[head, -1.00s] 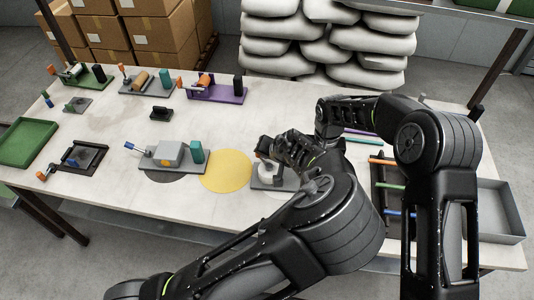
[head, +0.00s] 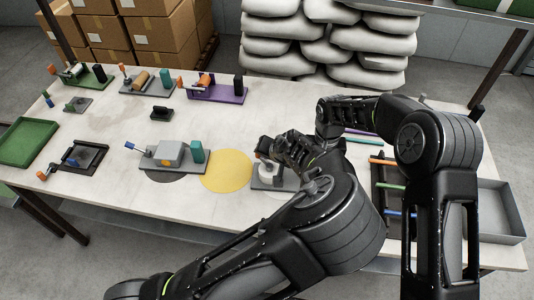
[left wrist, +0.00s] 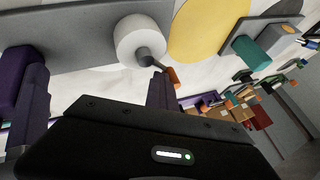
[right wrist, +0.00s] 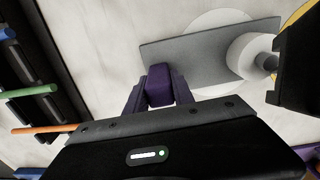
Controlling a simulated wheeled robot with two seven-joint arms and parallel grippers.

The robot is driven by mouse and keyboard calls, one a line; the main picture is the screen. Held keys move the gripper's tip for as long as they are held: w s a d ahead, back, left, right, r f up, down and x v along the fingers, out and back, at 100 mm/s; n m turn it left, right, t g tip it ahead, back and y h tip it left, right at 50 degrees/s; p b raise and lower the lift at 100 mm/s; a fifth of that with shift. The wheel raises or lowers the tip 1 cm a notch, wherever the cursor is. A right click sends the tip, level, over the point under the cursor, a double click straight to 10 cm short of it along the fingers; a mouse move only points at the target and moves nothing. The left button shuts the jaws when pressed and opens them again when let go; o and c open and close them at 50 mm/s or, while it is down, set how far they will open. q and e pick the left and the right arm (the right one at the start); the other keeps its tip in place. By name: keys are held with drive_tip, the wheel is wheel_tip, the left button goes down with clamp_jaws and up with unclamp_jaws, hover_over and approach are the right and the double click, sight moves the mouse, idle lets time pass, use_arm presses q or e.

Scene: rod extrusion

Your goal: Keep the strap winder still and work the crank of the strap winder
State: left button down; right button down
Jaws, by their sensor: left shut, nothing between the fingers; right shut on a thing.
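The strap winder is a grey base plate (right wrist: 185,55) with a white drum (right wrist: 247,57) at one end and a purple block (right wrist: 159,85) at the other. It lies flat on the table, partly over a pale disc. My right gripper (right wrist: 159,98) is shut on the purple block. The crank with its orange handle (left wrist: 173,78) stands out from the drum. My left gripper (left wrist: 160,90) is shut and empty, its fingertips close beside the handle; I cannot tell whether they touch.
A yellow disc (head: 226,171) and a grey device with a teal block (head: 197,152) lie left of the winder. A black rack with coloured rods (head: 389,186) and a grey tray (head: 503,212) stand at the right. Other crank devices line the back left.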

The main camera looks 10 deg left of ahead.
use_arm(q)
drive_tip(key=shift+s+a, duration=0.2)
drive_tip(key=shift+s, duration=0.5)
drive_tip(key=shift+d+r, duration=0.1)
drive_tip(key=v, duration=1.2)
